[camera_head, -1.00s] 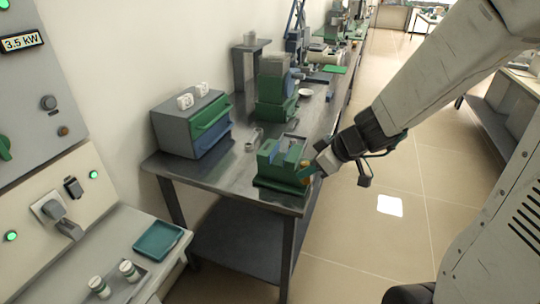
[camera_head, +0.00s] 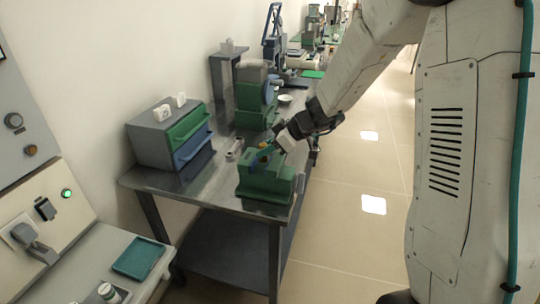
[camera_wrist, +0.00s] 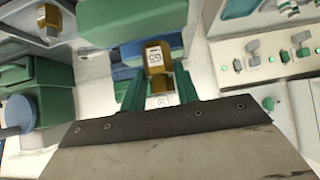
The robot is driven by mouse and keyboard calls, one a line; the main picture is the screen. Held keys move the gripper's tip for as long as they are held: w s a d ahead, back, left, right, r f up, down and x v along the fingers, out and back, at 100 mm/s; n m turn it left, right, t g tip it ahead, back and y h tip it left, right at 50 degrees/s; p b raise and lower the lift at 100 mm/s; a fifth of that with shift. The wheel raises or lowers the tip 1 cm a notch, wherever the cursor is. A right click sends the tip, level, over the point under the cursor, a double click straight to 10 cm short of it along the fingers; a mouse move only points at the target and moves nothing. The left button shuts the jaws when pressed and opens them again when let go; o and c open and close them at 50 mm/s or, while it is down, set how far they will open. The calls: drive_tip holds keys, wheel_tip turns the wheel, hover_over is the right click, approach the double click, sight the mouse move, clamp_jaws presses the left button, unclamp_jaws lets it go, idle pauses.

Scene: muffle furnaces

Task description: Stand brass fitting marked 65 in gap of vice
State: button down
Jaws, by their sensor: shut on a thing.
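The green vice (camera_head: 264,187) stands on the near end of the metal bench. My gripper (camera_head: 262,157) is at the top of the vice, its fingers partly lost against it. In the wrist view my gripper (camera_wrist: 159,92) has its two green fingers shut on a brass fitting (camera_wrist: 154,58). Its pale label shows digits upside down, which seem to read 65. A small yellow spot, likely the fitting, shows by the fingers in the head view. The vice gap is mostly hidden, and I cannot tell whether the fitting is inside it.
A second brass piece (camera_wrist: 50,20) shows at the upper left of the wrist view. A drawer box (camera_head: 150,137) stands left of the vice, with a green machine (camera_head: 252,105) behind. A teal tray (camera_head: 138,257) lies on the left bench. The floor to the right is clear.

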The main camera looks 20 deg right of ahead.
drive_tip(key=shift+w, duration=0.6)
drive_tip(key=shift+f, duration=1.8)
drive_tip(key=shift+f, duration=0.15)
drive_tip(key=c, duration=1.1)
unclamp_jaws()
drive_tip(key=shift+o, duration=0.2)
